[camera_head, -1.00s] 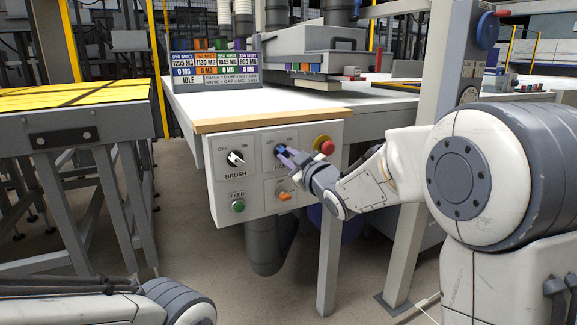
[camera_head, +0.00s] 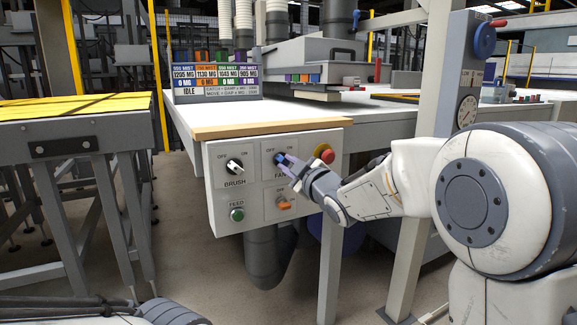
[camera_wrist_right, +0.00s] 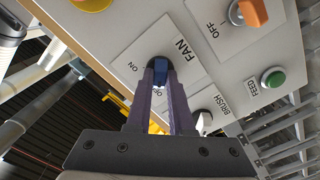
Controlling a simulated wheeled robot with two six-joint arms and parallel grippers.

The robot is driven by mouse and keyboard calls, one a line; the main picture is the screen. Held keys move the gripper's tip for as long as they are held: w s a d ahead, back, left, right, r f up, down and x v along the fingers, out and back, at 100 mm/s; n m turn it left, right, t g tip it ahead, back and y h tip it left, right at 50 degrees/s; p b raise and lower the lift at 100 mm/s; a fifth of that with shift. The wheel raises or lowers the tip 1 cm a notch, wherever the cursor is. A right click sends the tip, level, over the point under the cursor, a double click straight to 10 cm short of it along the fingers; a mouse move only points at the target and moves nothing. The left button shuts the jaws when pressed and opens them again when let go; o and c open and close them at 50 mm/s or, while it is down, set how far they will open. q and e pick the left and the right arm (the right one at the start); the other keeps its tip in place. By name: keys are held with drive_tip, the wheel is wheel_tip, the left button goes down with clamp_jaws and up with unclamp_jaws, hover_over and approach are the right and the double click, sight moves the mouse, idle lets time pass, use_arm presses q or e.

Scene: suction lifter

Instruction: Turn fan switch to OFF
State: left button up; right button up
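The FAN switch is a blue knob (camera_head: 280,157) on the upper middle of the white control panel (camera_head: 222,208), with ON and OFF marked beside it. In the right wrist view, the blue knob (camera_wrist_right: 160,68) sits between the two purple fingertips of my right gripper (camera_wrist_right: 160,76). The fingers lie close against both its sides and look shut on it. In the head view my right gripper (camera_head: 287,164) is at the knob and partly covers the FAN label. The exact pointing of the knob is hard to tell. My left gripper is not in view.
The BRUSH knob (camera_head: 234,167), green FEED button (camera_head: 237,215), orange switch (camera_head: 285,206) and red stop button (camera_head: 324,153) surround the FAN switch. A wooden-edged table (camera_head: 265,128) is above the panel, with a display (camera_head: 216,80) reading IDLE.

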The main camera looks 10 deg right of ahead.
drive_tip(key=o, duration=0.4)
drive_tip(key=shift+s, duration=0.1)
drive_tip(key=p+v, duration=0.2)
drive_tip(key=v, duration=0.8)
drive_tip(key=shift+s+d, duration=0.1)
drive_tip(key=shift+s, duration=0.05)
